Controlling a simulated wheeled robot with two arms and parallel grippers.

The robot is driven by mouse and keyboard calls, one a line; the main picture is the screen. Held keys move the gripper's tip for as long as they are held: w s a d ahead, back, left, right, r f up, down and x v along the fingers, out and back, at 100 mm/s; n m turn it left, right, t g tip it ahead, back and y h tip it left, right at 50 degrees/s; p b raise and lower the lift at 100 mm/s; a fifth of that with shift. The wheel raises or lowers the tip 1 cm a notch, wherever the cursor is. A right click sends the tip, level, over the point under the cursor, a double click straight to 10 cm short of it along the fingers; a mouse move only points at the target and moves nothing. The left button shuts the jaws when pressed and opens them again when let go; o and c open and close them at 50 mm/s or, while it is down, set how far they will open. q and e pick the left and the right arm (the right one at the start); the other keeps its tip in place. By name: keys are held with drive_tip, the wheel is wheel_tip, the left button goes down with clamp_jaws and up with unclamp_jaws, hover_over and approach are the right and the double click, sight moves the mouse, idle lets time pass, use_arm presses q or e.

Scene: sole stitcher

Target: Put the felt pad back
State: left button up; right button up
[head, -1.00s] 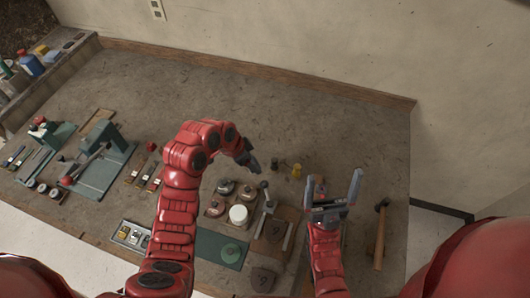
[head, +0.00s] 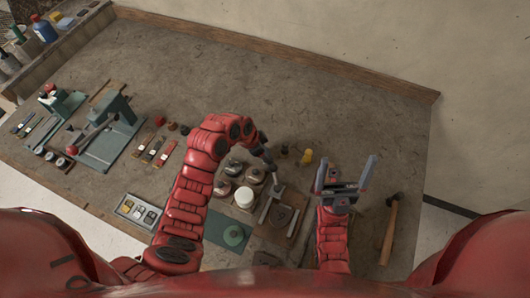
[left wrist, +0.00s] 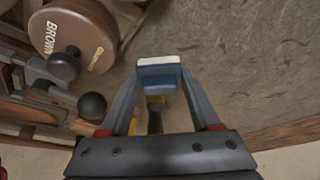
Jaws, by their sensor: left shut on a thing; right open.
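My left gripper (left wrist: 158,85) is shut on a small block with a white top and blue side, which looks like the felt pad (left wrist: 158,72). In the head view the left gripper (head: 270,168) points down beside the small tools on the bench; the pad is too small to make out there. In the left wrist view, a yellow and black thing (left wrist: 155,112) shows between the fingers, beyond the pad; I cannot tell whether it touches. My right gripper (head: 345,180) is open and empty, at the right of the bench.
A round brown tin marked BROWN (left wrist: 75,38) and black knobs lie left of the left gripper. A white jar (head: 244,197), green mat (head: 215,228) and wooden board (head: 292,198) are near. A hammer (head: 389,228) lies right. The rear of the bench is clear.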

use_arm(q)
drive_tip(key=shift+f+b, duration=0.15)
drive_tip(key=shift+b, duration=0.15)
drive_tip(key=o, duration=1.3)
